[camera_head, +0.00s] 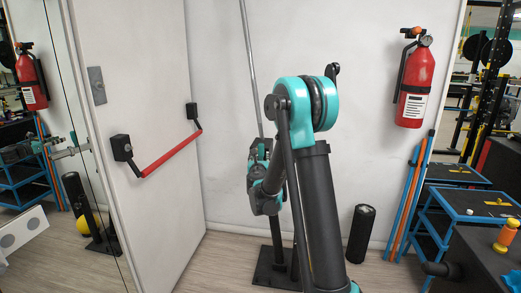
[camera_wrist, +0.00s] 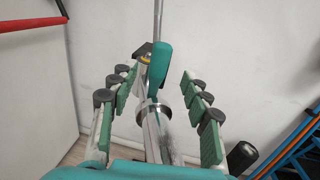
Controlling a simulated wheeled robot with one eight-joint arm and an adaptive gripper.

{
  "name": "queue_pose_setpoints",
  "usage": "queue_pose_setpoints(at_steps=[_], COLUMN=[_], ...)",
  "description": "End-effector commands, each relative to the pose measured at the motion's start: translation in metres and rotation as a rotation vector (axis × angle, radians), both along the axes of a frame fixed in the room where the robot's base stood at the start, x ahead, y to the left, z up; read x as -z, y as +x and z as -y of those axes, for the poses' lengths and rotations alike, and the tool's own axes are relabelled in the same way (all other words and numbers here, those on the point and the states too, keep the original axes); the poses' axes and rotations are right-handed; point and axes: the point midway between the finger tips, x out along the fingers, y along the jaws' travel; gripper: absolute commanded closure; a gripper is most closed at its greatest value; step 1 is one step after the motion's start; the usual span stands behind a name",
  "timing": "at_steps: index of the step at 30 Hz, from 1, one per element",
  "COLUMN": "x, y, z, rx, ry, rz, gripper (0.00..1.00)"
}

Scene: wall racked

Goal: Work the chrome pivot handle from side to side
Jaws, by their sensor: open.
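The chrome pivot handle is a long thin bar (camera_head: 250,70) standing nearly upright, leaning slightly left, above a black floor base (camera_head: 268,272) in the head view. My gripper (camera_head: 258,155) is at the bar's lower part, partly hidden by my arm. In the wrist view the bar (camera_wrist: 157,22) runs down to a thicker chrome sleeve with a collar (camera_wrist: 153,110). My gripper (camera_wrist: 156,97) is open, its green-padded fingers on either side of the sleeve with gaps showing. A teal piece overlaps the bar in the middle; I cannot tell what it belongs to.
A white door (camera_head: 140,60) with a red push bar (camera_head: 172,152) is at left. A red fire extinguisher (camera_head: 415,85) hangs on the wall at right. A black roller (camera_head: 361,234) stands below, near blue steps (camera_head: 470,203). Wood floor is clear left of the base.

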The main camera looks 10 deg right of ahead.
Motion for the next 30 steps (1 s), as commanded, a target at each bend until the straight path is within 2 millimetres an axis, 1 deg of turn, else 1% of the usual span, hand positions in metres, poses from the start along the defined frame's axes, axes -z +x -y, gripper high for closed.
queue_pose_setpoints(at_steps=[1,3,9,12,15,21,28,29,30], x=[0.0,0.0,0.0,0.0,0.0,0.0,0.0,0.0,0.0], y=[0.011,0.025,0.061,0.076,0.087,0.096,0.097,0.097,0.097], z=[0.003,0.006,0.012,0.014,0.016,0.017,0.017,0.017,0.017], rx=[0.002,0.003,0.003,0.003,0.001,0.001,0.001,0.001,0.001], ry=[0.0,0.001,0.001,0.001,0.002,0.002,0.002,0.002,0.002], rz=[0.0,0.0,0.0,0.0,0.0,0.0,0.0,0.0,0.0], gripper=[0.52,0.52,0.52,0.52,0.52,0.52,0.52,0.53,0.58])
